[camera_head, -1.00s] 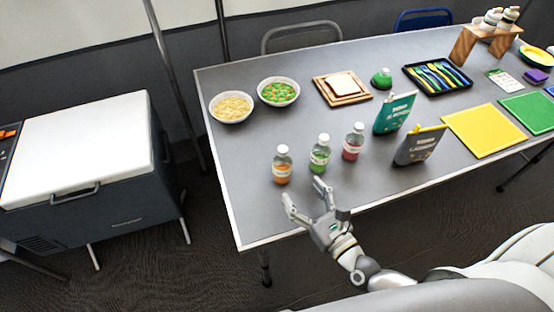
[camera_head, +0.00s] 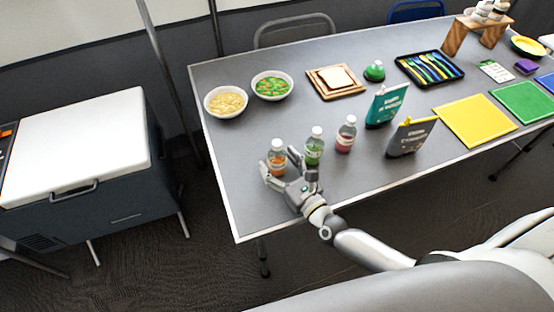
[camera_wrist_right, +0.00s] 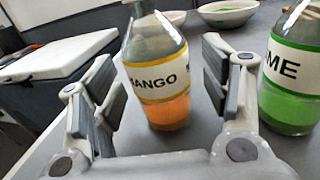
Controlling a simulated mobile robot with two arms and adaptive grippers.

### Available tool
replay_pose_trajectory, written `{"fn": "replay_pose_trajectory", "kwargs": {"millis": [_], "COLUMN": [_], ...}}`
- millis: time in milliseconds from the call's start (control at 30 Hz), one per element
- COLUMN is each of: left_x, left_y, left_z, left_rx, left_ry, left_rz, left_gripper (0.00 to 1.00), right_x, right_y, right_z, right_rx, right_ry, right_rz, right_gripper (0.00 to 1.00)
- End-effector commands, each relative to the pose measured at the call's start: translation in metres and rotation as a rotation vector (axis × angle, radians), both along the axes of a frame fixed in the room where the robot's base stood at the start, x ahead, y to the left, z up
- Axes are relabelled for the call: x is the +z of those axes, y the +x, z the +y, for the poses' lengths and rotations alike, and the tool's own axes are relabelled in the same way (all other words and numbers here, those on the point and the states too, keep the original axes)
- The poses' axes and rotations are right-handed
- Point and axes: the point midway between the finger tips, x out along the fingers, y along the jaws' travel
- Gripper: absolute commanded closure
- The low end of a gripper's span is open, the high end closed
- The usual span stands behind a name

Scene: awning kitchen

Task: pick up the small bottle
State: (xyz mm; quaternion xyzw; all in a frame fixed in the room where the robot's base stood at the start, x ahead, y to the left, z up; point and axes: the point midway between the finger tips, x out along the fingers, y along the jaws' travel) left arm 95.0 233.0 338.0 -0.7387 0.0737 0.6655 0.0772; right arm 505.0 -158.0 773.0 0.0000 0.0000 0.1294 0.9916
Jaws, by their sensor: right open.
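A small clear bottle with orange contents and a "MANGO" label (camera_head: 277,158) stands upright near the table's left front edge. It also shows large in the right wrist view (camera_wrist_right: 158,75), between my open finger pads. My right gripper (camera_head: 288,174) is open around the near side of this bottle; I cannot tell whether a pad touches it. A green bottle (camera_head: 314,147) stands just right of the gripper, and its label ending in "ME" shows in the wrist view (camera_wrist_right: 290,75). A red bottle (camera_head: 346,134) stands further right. My left gripper is not in view.
Two pouches, teal (camera_head: 386,105) and grey (camera_head: 410,138), stand right of the bottles. Two bowls, pasta (camera_head: 226,102) and vegetables (camera_head: 272,86), sit behind. A yellow board (camera_head: 474,121) lies right. The front-left tabletop is bare; a white-lidded cooler (camera_head: 80,140) stands left.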

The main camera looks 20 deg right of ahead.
Motion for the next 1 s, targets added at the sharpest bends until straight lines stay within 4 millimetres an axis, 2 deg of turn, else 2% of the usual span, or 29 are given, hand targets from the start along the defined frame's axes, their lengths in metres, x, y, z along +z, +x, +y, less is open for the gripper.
{"fn": "replay_pose_trajectory", "kwargs": {"millis": [67, 400, 767, 867, 1000], "left_x": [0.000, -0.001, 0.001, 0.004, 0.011], "left_y": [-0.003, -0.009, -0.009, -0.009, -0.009], "left_z": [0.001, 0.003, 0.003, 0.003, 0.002], "left_rx": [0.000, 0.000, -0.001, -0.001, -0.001], "left_ry": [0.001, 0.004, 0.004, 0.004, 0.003], "left_rz": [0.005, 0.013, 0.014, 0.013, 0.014], "left_gripper": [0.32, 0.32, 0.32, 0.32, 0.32], "right_x": [0.000, 0.000, 0.004, 0.011, 0.033], "right_y": [0.000, 0.000, 0.000, 0.000, -0.001], "right_z": [0.000, 0.000, 0.000, 0.000, 0.000], "right_rx": [0.000, 0.000, -0.001, -0.002, -0.002], "right_ry": [0.000, 0.000, 0.001, 0.004, 0.006], "right_rz": [0.000, 0.000, -0.001, 0.000, -0.002], "right_gripper": [0.30, 0.74, 0.75, 0.75, 0.75]}}
